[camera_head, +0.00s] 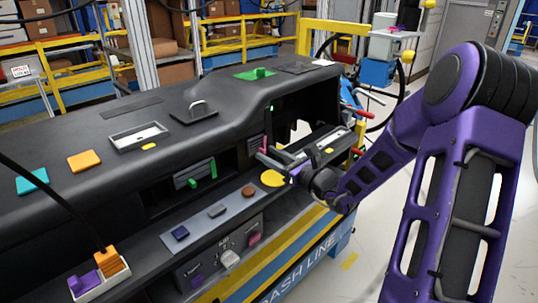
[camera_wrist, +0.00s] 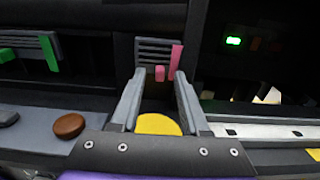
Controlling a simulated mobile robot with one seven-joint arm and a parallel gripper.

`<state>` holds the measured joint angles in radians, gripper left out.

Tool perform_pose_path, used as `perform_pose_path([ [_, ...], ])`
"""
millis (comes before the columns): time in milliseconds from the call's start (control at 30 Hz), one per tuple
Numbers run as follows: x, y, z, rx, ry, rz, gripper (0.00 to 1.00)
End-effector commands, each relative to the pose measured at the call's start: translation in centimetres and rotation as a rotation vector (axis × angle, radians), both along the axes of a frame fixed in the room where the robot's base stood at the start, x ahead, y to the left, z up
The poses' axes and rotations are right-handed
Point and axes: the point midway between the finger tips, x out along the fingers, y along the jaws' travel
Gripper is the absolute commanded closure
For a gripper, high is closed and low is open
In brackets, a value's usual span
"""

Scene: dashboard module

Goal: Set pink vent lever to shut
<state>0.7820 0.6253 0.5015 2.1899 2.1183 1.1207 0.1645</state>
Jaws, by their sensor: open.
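The pink vent lever (camera_wrist: 159,74) is a small pink tab at the lower edge of a grey slatted vent (camera_wrist: 157,51) in the wrist view. A taller pink upright bar (camera_wrist: 176,62) stands at the vent's right side. In the head view a thin pink piece of this vent (camera_head: 265,144) shows just behind my gripper. My gripper (camera_wrist: 160,88) is open and empty, with its two fingers pointing at the vent. In the wrist view the pink tab appears between the fingertips. I cannot tell the exact gap to it. In the head view my gripper (camera_head: 276,158) is in front of the dashboard opening.
A second vent with a green lever (camera_head: 193,182) is to the left. A yellow disc (camera_head: 273,178) lies below my gripper, with a brown knob (camera_head: 248,191) beside it on the grey shelf. A lit green light (camera_wrist: 233,41) is at the right. The dashboard's dark overhang is above.

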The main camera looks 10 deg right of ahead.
Motion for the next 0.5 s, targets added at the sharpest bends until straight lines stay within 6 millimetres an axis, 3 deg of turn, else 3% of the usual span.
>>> perform_pose_path([
  [367, 0.53, 0.35, 0.02, -0.001, -0.001, 0.000, 0.55],
  [500, 0.52, 0.34, 0.02, -0.001, -0.001, 0.000, 0.80],
])
